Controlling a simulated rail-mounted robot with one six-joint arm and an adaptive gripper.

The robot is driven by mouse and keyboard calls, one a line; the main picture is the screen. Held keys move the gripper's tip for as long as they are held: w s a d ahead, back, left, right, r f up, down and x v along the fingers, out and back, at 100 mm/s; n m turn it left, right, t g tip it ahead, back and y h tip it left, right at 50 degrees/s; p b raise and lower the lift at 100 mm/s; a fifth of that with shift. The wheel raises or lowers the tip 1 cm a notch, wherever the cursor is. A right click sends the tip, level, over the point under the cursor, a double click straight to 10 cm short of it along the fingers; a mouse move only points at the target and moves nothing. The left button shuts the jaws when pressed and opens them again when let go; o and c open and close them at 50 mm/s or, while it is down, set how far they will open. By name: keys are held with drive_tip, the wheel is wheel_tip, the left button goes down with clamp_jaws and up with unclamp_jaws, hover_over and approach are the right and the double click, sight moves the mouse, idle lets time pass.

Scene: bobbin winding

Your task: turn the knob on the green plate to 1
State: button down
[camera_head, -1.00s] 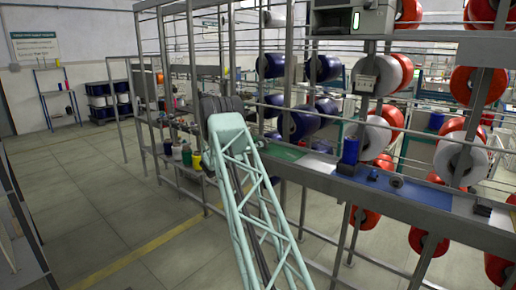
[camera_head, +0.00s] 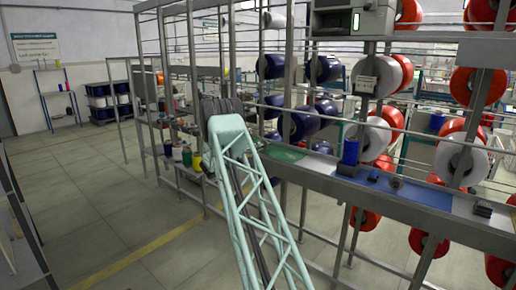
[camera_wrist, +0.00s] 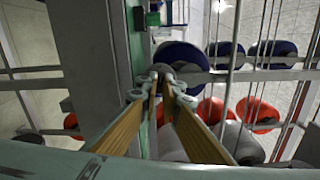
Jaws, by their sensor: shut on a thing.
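The green plate (camera_head: 284,153) lies on the grey bench in the head view, just right of my arm's end. In the wrist view a narrow green strip (camera_wrist: 152,128) shows between and behind my fingers; I take it for part of the plate. My gripper (camera_wrist: 166,74) has its two long fingers converging, with the tips close together on a small grey part that I take for the knob. The tips cover most of it, so its pointer and any numbers cannot be read. In the head view my arm hides the fingertips.
Metal posts, rails and red, white and dark blue bobbins (camera_head: 302,125) crowd behind. The floor (camera_head: 90,205) at left is open.

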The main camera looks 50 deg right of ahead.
drive_tip(key=shift+n, duration=1)
drive_tip(key=c, duration=2.9)
unclamp_jaws()
drive_tip(key=shift+o, duration=0.2)
drive_tip(key=shift+a, duration=0.2)
drive_tip(key=a, duration=1.1)
drive_tip(key=shift+w+a, duration=0.3)
drive_tip(key=shift+w, duration=0.1)
drive_tip(key=shift+w, duration=0.1)
